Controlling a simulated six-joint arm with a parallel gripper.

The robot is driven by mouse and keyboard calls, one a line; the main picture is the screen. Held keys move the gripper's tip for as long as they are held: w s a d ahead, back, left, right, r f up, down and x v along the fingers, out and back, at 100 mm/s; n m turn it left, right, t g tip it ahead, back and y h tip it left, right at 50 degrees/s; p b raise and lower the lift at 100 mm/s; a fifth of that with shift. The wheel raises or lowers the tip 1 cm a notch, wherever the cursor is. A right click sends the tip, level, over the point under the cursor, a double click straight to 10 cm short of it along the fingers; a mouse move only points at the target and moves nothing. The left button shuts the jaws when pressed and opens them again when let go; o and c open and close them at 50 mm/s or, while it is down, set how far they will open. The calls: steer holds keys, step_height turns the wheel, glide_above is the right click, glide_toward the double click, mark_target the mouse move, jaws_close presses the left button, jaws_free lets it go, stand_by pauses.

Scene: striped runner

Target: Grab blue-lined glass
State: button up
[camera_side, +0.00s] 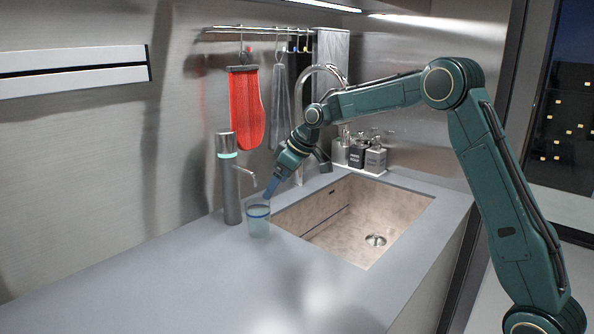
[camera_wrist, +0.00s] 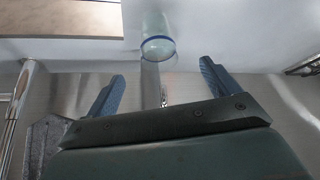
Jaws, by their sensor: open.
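The blue-lined glass (camera_side: 258,222) is a clear tumbler with a blue line. It stands upright on the grey counter, left of the sink and by the slim dispenser. In the wrist view the glass (camera_wrist: 156,28) is at the top centre, with its blue line facing my gripper. My gripper (camera_side: 270,187) is just above the glass, its blue fingers slanting down toward the rim. The glass lies beyond the fingertips, roughly in line with the gap.
A grey dispenser (camera_side: 229,180) with a lit green band stands close behind the glass, its spout reaching toward my gripper. The sink (camera_side: 385,213) is to the right. Soap bottles (camera_side: 375,157) stand behind it, and a red mitt (camera_side: 246,108) hangs above. The front-left counter (camera_side: 170,285) is clear.

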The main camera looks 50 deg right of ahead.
mark_target(262, 209)
steer(key=x, duration=0.6)
steer(key=shift+f, duration=0.15)
steer(key=shift+d+x, duration=0.15)
steer(key=shift+x, duration=1.15)
steer(key=shift+d+x, duration=0.15)
steer(key=shift+x, duration=1.15)
steer(key=shift+c, duration=0.5)
steer(key=shift+w, duration=0.1)
steer(key=c, duration=1.4)
